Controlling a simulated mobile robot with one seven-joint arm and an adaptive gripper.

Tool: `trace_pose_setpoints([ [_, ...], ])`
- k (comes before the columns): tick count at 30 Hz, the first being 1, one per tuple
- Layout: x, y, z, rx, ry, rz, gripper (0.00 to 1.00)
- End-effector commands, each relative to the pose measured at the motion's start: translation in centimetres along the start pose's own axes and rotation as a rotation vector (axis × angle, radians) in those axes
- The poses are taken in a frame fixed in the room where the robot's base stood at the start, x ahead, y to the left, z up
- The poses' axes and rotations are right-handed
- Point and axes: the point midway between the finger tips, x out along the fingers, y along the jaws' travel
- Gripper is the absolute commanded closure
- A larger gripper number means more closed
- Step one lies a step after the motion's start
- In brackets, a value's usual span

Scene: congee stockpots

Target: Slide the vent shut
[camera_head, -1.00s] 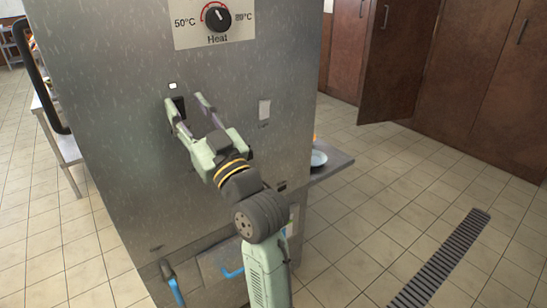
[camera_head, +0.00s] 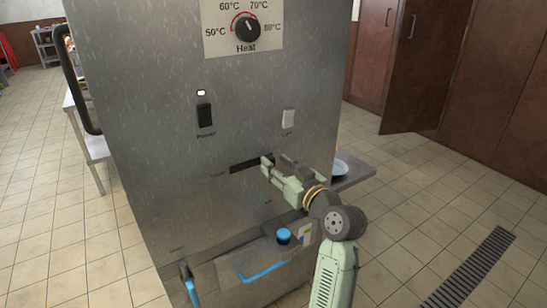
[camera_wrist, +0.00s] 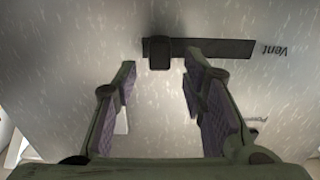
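The vent is a dark horizontal slot (camera_head: 245,165) in the steel front of the cabinet, below the power switch. In the wrist view, which shows the panel upside down, the slot (camera_wrist: 215,48) carries a "Vent" label (camera_wrist: 273,50). Its dark slider knob (camera_wrist: 157,53) sits at the slot end away from the label. In the head view that right end is hidden behind my fingers. My gripper (camera_head: 277,161) is open and empty at the slot's right end. In the wrist view my gripper (camera_wrist: 159,68) has its fingertips spread to either side of the knob's line, with no visible contact.
Above are the heat dial (camera_head: 246,27), the black power switch (camera_head: 205,115) and a light switch (camera_head: 288,119). Below are a blue knob (camera_head: 284,236) and blue handle (camera_head: 262,272). A shelf with a plate (camera_head: 340,168) juts out right. Tiled floor lies open at right.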

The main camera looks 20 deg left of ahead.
Motion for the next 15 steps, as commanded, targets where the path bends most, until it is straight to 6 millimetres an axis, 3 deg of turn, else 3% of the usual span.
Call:
trace_pose_setpoints([
  [6, 2.0, 0.0, -0.1, 0.0, 0.0, 0.0, 0.62],
  [15, 2.3, 0.0, 0.0, -0.001, 0.001, 0.001, 0.62],
])
